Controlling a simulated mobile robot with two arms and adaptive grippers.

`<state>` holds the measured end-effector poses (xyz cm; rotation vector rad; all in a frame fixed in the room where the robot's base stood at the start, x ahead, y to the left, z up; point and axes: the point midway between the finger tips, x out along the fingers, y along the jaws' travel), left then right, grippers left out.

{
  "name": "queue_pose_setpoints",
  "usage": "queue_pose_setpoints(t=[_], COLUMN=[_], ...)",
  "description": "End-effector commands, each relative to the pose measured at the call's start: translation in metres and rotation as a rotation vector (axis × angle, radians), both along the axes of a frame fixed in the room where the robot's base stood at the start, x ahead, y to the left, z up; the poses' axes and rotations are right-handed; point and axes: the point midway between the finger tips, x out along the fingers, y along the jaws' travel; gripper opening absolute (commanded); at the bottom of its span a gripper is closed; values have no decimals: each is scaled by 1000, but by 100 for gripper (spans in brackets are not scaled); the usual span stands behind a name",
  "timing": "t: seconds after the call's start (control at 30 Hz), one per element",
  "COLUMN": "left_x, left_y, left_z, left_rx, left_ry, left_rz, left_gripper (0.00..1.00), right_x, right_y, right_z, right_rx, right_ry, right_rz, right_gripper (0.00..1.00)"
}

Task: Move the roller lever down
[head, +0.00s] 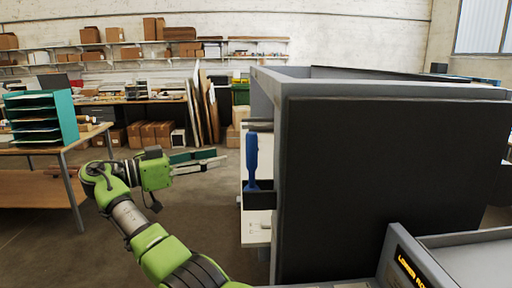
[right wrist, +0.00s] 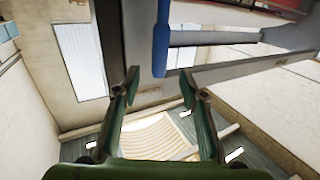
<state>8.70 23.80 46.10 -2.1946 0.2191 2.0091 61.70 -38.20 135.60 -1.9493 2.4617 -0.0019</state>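The roller lever (head: 251,160) is a blue handle standing upright at the left side of the large grey-and-black laminator (head: 385,185). In the right wrist view the blue lever (right wrist: 161,40) is at the top centre, joined to a grey metal rod.
A light-coloured machine panel (head: 256,229) is below the lever. A display console (head: 410,270) is at lower right. A table (head: 60,150) with a teal shelf rack (head: 41,117) stands at left. The floor between the table and machine is clear.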

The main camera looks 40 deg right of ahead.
Motion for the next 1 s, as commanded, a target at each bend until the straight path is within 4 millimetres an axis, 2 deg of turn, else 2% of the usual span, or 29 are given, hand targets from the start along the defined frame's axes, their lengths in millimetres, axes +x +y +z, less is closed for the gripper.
queue_pose_setpoints(t=[0.1, 0.3, 0.5, 0.7, 1.0], left_x=[1, 2, 2, 2, 2], left_y=[5, 5, -3, -8, -6], left_z=[17, 40, 56, 61, 61], left_rx=[6, 6, -4, -9, -7], left_ry=[-1, -2, -2, -2, -3], left_rz=[2, 1, 3, 0, -1], left_gripper=[0, 0, 0, 0, 0], right_x=[-6, -17, -23, -26, -27], right_y=[-25, -67, -99, -114, -116], right_z=[5, 6, 4, 1, 0], right_rx=[-1, -3, -2, -1, -1], right_ry=[0, 3, 5, 3, 3], right_rz=[-3, -2, 1, 3, 4], right_gripper=[39, 39, 39, 39, 39])
